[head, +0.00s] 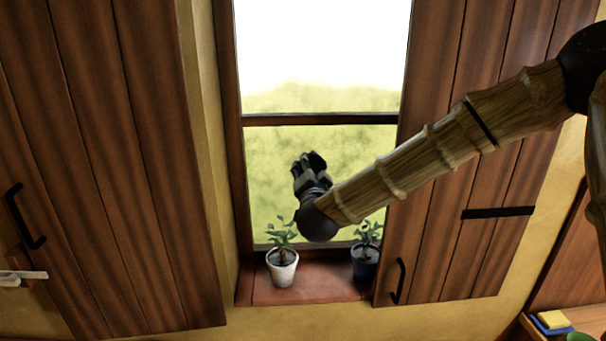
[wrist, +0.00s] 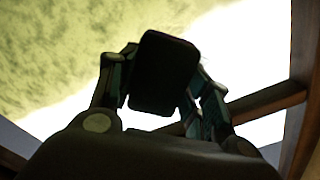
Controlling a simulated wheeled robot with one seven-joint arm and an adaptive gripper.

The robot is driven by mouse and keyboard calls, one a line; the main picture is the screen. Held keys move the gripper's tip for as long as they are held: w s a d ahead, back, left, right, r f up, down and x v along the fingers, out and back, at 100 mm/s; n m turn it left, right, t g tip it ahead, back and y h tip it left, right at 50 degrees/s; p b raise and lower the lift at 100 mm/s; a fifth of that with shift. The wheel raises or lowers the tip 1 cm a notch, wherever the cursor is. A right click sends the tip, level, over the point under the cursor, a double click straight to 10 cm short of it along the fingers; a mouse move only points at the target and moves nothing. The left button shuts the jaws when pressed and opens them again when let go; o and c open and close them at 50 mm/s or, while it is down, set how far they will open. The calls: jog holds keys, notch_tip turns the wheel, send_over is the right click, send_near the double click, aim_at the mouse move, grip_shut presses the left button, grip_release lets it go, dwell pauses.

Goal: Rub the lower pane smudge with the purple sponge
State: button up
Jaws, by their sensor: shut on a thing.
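My gripper (head: 311,163) is raised in front of the lower window pane (head: 270,180), just below the crossbar. It is shut on a dark block (wrist: 163,72), which sits between the two fingers in the wrist view. The block is in shadow and looks almost black; its shape fits the sponge, but I cannot make out purple. In the head view the block's dark end (head: 317,160) shows at the fingertips. The pane shows a mottled yellow-green; I cannot tell a smudge from the greenery outside. I cannot tell whether the block touches the glass.
A white-potted plant (head: 283,272) and a dark-blue-potted plant (head: 366,263) stand on the sill (head: 318,288) below my gripper. Wooden shutters flank the window, the right one (head: 455,240) behind my arm. A yellow block (head: 553,319) lies at the lower right.

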aim_at(284, 165)
jog(key=d+b, duration=0.1)
jog(key=d, duration=0.4)
dwell(0.6)
jog(key=shift+a, duration=0.1)
jog(key=shift+a+b, duration=1.35)
jog(key=shift+a, duration=4.25)
jog(key=shift+a+r, duration=0.1)
jog(key=shift+r, duration=0.2)
jog(key=shift+d+b, duration=0.85)
jog(key=shift+d, duration=3.05)
jog(key=shift+d, duration=0.1)
jog(key=shift+d+b, duration=0.6)
jog(key=shift+d, duration=1.15)
